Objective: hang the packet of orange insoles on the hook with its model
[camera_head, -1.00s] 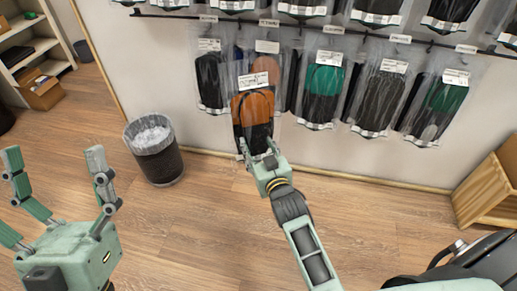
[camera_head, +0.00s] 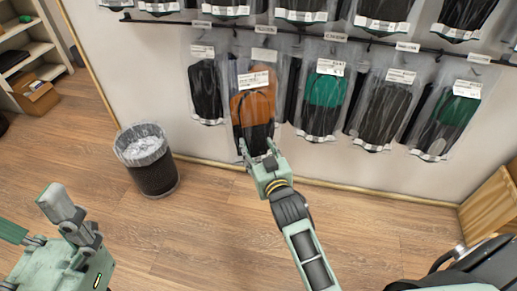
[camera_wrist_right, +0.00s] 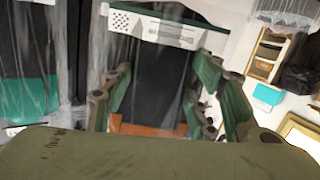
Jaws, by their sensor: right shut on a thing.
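The packet of orange insoles (camera_head: 254,104) is a clear bag with a white label, orange above and black below. It hangs upright in front of the lower row of packets in the head view. My right gripper (camera_head: 258,152) is shut on its bottom end. The packet's black part (camera_wrist_right: 155,85) shows between the fingers in the right wrist view. The lower hook rail (camera_head: 300,32) runs above it, with a white tag (camera_head: 264,54) over its column. Whether the packet's top is on a hook I cannot tell. My left gripper (camera_head: 35,215) is at the lower left, fingers apart, empty, partly cut off.
Packets with green insoles (camera_head: 323,100) and black insoles (camera_head: 385,110) hang close on the right, and another black packet (camera_head: 206,88) on the left. A lined waste bin (camera_head: 153,175) stands on the floor. A wooden crate (camera_head: 490,205) is at the right.

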